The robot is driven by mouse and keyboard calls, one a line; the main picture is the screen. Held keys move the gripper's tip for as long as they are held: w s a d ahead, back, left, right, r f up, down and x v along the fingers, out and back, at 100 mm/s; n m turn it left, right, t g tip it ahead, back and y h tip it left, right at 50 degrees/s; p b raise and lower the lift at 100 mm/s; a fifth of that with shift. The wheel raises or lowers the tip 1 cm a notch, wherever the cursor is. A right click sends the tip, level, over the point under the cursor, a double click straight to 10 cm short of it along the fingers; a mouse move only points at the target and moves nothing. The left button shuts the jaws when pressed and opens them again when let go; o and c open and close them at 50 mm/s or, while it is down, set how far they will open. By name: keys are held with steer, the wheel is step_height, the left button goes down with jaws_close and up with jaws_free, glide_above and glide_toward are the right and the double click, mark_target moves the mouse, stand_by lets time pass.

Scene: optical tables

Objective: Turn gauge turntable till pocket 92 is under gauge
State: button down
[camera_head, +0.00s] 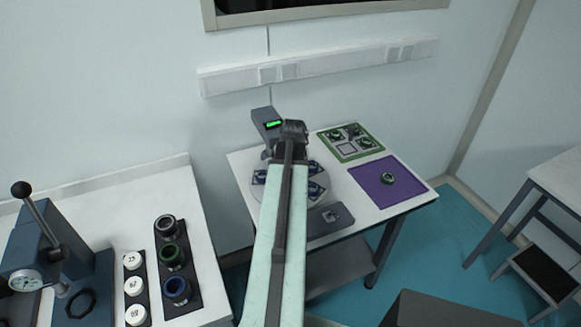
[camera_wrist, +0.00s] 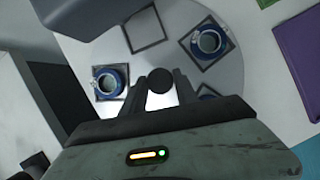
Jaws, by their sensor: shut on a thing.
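The gauge turntable (camera_head: 336,192) is a pale grey disc on the middle table, partly hidden behind my arm; it also shows in the wrist view (camera_wrist: 180,22). Its pockets hold blue ring parts (camera_wrist: 207,42), (camera_wrist: 110,80), and one square pocket (camera_wrist: 145,28) looks empty. Pocket numbers are not readable. The gauge (camera_head: 267,123), a dark grey post with a lit green display, stands at the turntable's back left. My gripper (camera_wrist: 160,92) is over the disc, shut on a round black knob (camera_wrist: 160,80). In the head view, my arm hides the fingertips.
A green-edged tray (camera_head: 323,137) stands at the table's back right, with a purple mat (camera_head: 408,193) holding a ring part in front of it. A grey block (camera_head: 322,226) sits at the front edge. The left bench (camera_head: 205,235) carries a lever press (camera_head: 40,262) and rings.

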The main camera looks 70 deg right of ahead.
steer(key=c, duration=1)
jaws_free()
steer(key=shift+o, duration=0.2)
steer(key=p+v, duration=0.7)
steer(key=shift+a+r, duration=0.15)
steer(key=shift+r, duration=0.2)
